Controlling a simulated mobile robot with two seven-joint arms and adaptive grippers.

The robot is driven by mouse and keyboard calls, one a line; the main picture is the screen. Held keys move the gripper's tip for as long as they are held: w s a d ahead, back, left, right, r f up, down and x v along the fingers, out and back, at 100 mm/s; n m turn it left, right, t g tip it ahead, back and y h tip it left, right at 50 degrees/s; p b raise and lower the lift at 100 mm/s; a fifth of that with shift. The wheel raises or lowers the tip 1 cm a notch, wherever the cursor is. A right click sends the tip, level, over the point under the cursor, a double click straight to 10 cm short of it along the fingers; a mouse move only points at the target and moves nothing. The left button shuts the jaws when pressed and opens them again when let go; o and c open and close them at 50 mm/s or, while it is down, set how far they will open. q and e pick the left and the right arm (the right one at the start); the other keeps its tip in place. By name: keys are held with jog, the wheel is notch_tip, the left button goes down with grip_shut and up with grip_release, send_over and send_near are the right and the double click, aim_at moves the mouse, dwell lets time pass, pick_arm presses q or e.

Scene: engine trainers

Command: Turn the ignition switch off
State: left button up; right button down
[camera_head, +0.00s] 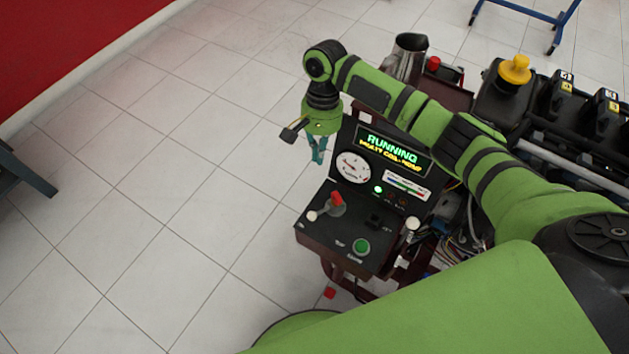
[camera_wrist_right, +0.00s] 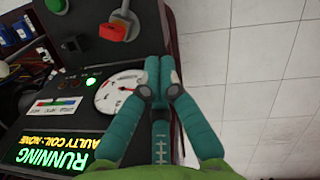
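The engine trainer's control panel (camera_head: 345,240) shows a red-handled lever (camera_head: 336,200), a small black switch (camera_head: 375,220) and a green button (camera_head: 361,246). I cannot tell for certain which is the ignition switch; the labels are too small to read. The lit display (camera_head: 392,150) reads RUNNING. My right gripper (camera_head: 318,160) points down beside the display's left edge, above the lever, empty. In the right wrist view its teal fingertips (camera_wrist_right: 159,65) are together near the round gauge (camera_wrist_right: 120,92), with the red handle (camera_wrist_right: 120,30) and black switch (camera_wrist_right: 78,25) beyond. My left gripper is out of view.
A metal jug (camera_head: 408,58) and the engine with a yellow cap (camera_head: 514,69) stand behind the panel. Loose wiring (camera_head: 470,225) hangs on its right. A table (camera_head: 25,175) is at the far left. The tiled floor left of the panel is clear.

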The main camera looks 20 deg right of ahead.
aim_at(313, 208)
jog(key=s+a+f, duration=0.1)
jog(key=f, duration=0.2)
jog(key=s+a+f+p, duration=0.1)
jog(key=s+f, duration=0.1)
jog(key=f, duration=0.1)
jog(key=s+a+f, duration=0.1)
jog(key=f, duration=0.2)
jog(key=shift+s+f+p, duration=0.2)
jog(key=shift+s+p, duration=0.1)
jog(key=shift+s, duration=0.05)
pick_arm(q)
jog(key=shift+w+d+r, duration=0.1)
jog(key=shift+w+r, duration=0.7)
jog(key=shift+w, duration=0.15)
pick_arm(e)
jog(key=shift+s+a+f, duration=0.15)
jog(key=shift+s, duration=0.15)
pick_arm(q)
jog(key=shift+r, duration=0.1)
